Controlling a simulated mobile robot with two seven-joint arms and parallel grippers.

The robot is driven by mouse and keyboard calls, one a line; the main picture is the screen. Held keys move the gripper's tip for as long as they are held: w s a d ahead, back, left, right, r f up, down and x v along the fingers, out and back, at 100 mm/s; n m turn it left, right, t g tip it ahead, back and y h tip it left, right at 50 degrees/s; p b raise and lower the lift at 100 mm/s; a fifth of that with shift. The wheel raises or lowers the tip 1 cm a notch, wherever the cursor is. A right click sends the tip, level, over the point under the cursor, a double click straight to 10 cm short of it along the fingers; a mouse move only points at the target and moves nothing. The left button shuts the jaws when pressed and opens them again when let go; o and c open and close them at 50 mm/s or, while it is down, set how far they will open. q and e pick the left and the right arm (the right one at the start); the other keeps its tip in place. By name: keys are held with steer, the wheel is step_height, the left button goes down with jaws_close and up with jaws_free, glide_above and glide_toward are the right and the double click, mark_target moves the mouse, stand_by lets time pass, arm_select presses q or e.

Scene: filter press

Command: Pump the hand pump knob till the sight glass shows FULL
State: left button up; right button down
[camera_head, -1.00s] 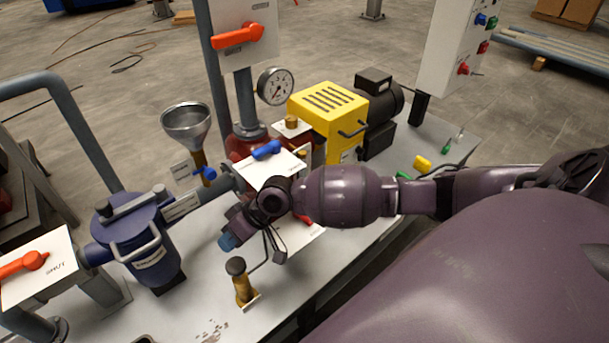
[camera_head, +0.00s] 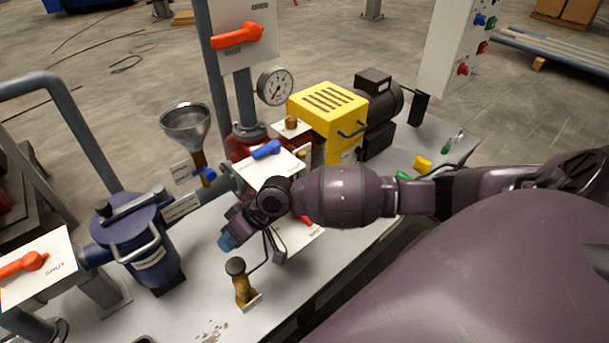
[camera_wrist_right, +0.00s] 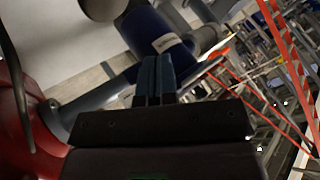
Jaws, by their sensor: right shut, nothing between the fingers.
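The hand pump (camera_head: 243,289) is a small brass cylinder with a round black knob (camera_head: 236,266) on top, near the front edge of the bench. My right gripper (camera_head: 227,242) has blue fingertips and hangs just behind the knob in the head view, with no clear contact. Its fingers are together and empty, and they also show in the right wrist view (camera_wrist_right: 155,80). A dark rounded shape at the top of the wrist view is too unclear to name. I cannot make out a sight glass or its reading. My left gripper is out of view.
A blue strainer pot (camera_head: 140,240) and a white plate with an orange lever (camera_head: 35,261) stand at left. A funnel (camera_head: 186,127), a pressure gauge (camera_head: 276,86) and a yellow guard (camera_head: 328,110) stand behind my right arm.

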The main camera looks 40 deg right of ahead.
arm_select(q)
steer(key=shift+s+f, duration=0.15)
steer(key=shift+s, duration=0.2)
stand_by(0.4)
arm_select(e)
steer(key=shift+s, duration=0.1)
